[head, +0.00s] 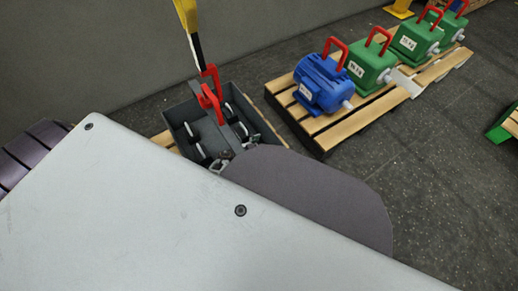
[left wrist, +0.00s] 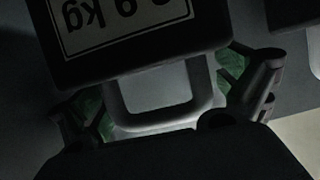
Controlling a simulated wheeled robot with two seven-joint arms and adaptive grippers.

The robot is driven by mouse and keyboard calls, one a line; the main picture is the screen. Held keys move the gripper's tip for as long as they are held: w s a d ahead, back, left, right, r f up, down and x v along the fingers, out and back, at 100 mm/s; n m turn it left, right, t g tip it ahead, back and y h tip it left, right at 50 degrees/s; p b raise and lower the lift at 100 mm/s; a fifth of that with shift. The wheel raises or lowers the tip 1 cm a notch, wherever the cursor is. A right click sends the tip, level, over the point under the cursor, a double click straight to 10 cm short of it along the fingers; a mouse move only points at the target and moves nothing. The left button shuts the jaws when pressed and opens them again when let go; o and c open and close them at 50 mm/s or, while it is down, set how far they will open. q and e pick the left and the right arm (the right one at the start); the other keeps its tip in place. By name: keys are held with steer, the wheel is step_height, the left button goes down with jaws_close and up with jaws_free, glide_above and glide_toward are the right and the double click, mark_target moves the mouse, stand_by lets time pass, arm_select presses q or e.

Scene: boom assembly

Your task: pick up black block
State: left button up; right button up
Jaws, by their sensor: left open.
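The black block (left wrist: 135,45) fills the top of the left wrist view, with an upside-down white label reading in kilograms and a pale U-shaped handle (left wrist: 160,118). My left gripper (left wrist: 160,100) is open; its green-padded fingers stand on either side of the handle, and I cannot tell whether they touch it. In the head view the gripper (head: 222,160) shows only in part at the near edge of a dark crate (head: 271,131), which holds several black blocks with white handles. My arm hides the near side. The right gripper is not in view.
A red hook (head: 209,95) on a yellow and black boom (head: 187,20) hangs over the crate. A pallet (head: 335,130) to the right bears a blue block (head: 322,85) and green blocks (head: 369,66) with red handles.

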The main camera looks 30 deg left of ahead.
arm_select(q)
steer(key=c, duration=1.9)
steer(key=shift+w+r, duration=0.25)
steer(key=shift+r, duration=0.05)
steer(key=shift+c, duration=0.8)
